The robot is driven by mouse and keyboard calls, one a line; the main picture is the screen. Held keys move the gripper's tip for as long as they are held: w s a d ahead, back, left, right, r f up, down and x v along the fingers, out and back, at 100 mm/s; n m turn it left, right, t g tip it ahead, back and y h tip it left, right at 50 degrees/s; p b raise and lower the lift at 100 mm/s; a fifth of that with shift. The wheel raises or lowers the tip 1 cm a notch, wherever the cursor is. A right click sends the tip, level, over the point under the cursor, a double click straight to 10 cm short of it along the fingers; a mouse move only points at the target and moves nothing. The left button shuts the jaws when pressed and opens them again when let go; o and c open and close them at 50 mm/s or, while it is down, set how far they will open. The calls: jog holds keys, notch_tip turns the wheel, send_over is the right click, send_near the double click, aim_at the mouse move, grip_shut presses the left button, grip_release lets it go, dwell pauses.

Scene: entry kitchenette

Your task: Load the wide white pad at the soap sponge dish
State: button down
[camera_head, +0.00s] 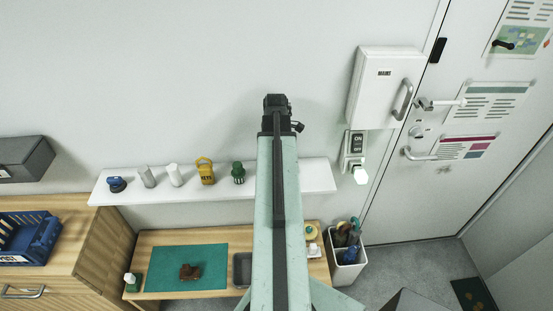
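My gripper (277,106) is at the far end of my raised arm, in front of the white wall above the shelf. It is seen from behind, so its fingers do not show clearly. I cannot surely pick out the soap sponge dish or its wide white pad. A small green thing with a white top (131,282) stands at the left end of the low wooden bench, well left of my gripper. A small pale thing (314,250) lies at the bench's right end, just below a yellowish round thing (311,231). Both are small and hard to read.
A white bin (347,271) stands right, near the door.

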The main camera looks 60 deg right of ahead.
jog(key=shift+f+b, duration=0.55)
jog(key=shift+b, duration=0.05)
dwell(1.3)
notch_tip(320, 180, up, 7)
jog(key=p, duration=0.7)
jog(key=shift+r, duration=0.1)
